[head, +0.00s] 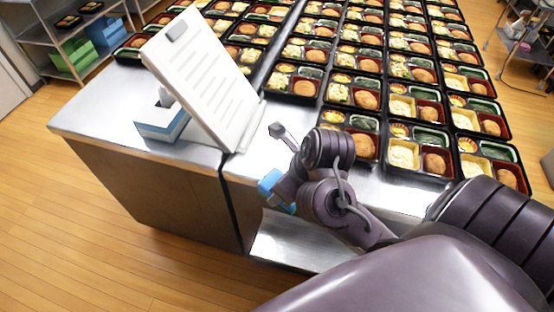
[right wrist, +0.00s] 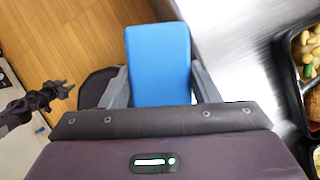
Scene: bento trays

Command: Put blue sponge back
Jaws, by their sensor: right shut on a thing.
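The blue sponge (head: 268,184) is at the front edge of the steel table in the head view, partly hidden behind my right wrist. It also shows in the right wrist view (right wrist: 158,65), upright between the two grey fingers. My right gripper (right wrist: 160,85) is shut on it, one finger on each side. Whether the sponge touches the table edge cannot be told. My left gripper (right wrist: 62,92) seems to be the small dark gripper at the left of the right wrist view, away from the sponge; its fingers are too small to read.
The steel table (head: 100,120) holds rows of filled bento trays (head: 415,150) at the back and right. A white slanted board (head: 200,75) and a blue-white tissue box (head: 160,122) stand at its left. A lower steel ledge (head: 290,245) lies below the front edge.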

